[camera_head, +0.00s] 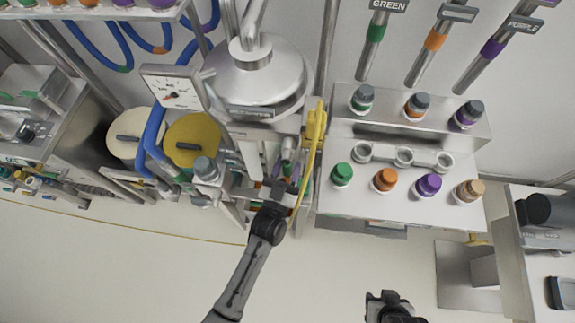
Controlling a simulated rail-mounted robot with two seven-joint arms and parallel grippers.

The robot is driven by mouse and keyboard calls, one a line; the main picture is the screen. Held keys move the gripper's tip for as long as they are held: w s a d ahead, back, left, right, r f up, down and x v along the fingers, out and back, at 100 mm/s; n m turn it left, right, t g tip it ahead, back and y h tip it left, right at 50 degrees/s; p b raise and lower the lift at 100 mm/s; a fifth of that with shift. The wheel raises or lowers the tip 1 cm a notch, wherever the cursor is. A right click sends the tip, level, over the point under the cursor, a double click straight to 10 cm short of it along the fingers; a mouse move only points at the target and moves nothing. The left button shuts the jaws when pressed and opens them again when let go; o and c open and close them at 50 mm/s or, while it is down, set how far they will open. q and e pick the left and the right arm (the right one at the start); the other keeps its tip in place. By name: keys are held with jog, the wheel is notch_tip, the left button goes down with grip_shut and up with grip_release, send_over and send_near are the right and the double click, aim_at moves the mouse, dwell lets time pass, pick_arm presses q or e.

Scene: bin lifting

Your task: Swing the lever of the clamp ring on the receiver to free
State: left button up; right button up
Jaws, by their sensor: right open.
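A large steel vessel (258,80) with a domed top and a small label plate stands at the upper middle. My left gripper (275,185) is reached in below it, among steel fittings and small upright parts (288,150). The gripper is small in the picture and partly merges with these parts, so I cannot tell whether its fingers touch or hold anything. The clamp ring and its lever cannot be made out clearly; they may be hidden by the vessel or my gripper. My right gripper (386,298) is open and empty over the floor at the bottom edge.
A yellow box with a hanging yellow cable (316,125) is just right of my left gripper. A steel rack (402,150) with several coloured-cap bottles stands right of it. A dial gauge (174,92), blue hoses and a yellow lid (192,140) are left. Floor in front is clear.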

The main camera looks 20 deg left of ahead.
pick_arm(q)
jog(key=shift+o, duration=1)
jog(key=shift+s+f, duration=0.1)
jog(key=shift+s, duration=0.05)
jog(key=b+v, duration=0.2)
jog(key=v, duration=1.1)
jog(key=shift+s, duration=0.3)
jog(key=shift+a, duration=0.1)
